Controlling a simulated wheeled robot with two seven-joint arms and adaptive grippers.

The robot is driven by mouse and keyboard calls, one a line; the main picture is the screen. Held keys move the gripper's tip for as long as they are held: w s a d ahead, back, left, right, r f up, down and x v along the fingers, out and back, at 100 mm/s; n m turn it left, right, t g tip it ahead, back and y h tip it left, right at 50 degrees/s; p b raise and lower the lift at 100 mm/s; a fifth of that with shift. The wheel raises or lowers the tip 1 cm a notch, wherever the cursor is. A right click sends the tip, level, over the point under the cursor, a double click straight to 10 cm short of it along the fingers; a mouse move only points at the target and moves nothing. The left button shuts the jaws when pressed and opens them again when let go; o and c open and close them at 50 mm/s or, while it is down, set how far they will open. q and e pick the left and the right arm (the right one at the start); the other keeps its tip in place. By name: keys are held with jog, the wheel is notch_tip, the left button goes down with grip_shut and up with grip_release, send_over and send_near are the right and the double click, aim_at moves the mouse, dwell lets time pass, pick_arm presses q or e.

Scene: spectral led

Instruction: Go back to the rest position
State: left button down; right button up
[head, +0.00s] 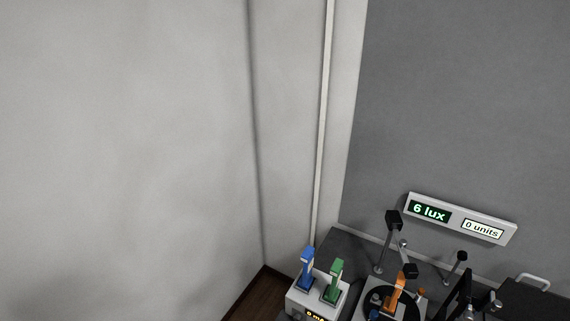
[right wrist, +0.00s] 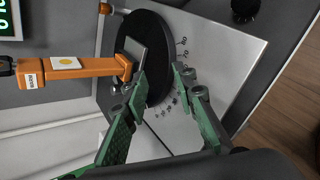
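My right gripper shows in the right wrist view (right wrist: 160,80), its two green-padded fingers apart with nothing between the tips. In the head view the orange piece (head: 398,287) stands on the black disc at the bottom. My left gripper is not in view.
In the head view a blue piece (head: 307,268) and a green piece (head: 335,281) stand in a white holder (head: 297,299). A panel (head: 492,229) reading "6 lux" and "0 units" is on the grey wall. Black-headed posts (head: 393,220) rise from the bench. Pale wall fills the left.

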jog(key=s+a+f+m+g+y, duration=0.1)
jog(key=s+a+m+g+y, duration=0.15)
jog(key=s+m, duration=0.6)
jog(key=s+a+f+m+g+y, duration=0.1)
jog(key=s+m+g+y, duration=0.15)
jog(key=s+m, duration=0.65)
notch_tip(320, 180, down, 34)
jog(key=s+a+g+b, duration=0.1)
jog(key=a+g+b, duration=0.1)
jog(key=b, duration=0.3)
jog(key=s+f+g+b, duration=0.1)
jog(key=s+f+b, duration=0.3)
jog(key=s+f, duration=1.5)
notch_tip(320, 180, down, 2)
jog(key=shift+s+d+f+n, duration=0.2)
jog(key=shift+s+d+n, duration=0.1)
jog(key=shift+n, duration=0.05)
